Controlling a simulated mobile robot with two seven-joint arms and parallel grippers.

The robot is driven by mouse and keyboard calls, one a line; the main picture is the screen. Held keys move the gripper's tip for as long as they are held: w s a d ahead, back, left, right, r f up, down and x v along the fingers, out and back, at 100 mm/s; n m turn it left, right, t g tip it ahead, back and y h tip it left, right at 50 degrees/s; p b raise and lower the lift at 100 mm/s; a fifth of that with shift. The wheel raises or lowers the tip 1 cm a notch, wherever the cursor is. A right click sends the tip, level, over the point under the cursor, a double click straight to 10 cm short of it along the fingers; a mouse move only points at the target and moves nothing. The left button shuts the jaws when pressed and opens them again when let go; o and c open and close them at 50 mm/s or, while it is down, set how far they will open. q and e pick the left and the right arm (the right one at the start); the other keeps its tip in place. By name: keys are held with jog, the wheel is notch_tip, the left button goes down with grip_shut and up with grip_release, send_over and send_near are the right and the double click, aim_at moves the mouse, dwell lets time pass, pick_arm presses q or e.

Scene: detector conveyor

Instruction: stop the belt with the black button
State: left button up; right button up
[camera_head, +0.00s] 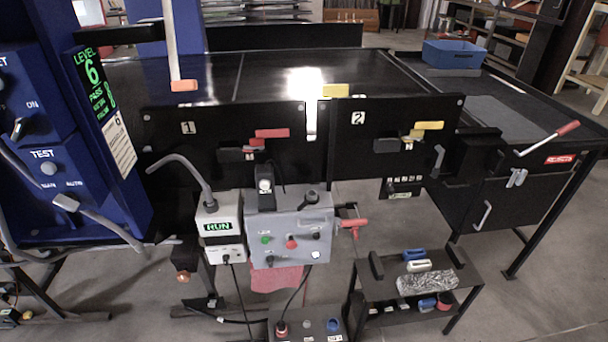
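A grey control box (289,228) hangs at the front of the belt, below the middle of the black panels. Its face carries a green button (265,240), a red button (291,244), a white button (315,254) and small dark controls, one at the upper right (317,236) and one at the lower left (270,260). Their labels are too small to read. A black knob (311,197) stands on top. The dark belt (205,82) runs behind the panels. A small display (218,226) beside the box reads RUN. Neither gripper is in view.
A blue detector cabinet (50,150) stands at the left. Black panels marked 1 and 2 (390,140) front the belt. A low shelf (470,270) with small items stands at the lower right. A blue bin (454,54) sits on the table behind. A pedal box (307,325) lies below.

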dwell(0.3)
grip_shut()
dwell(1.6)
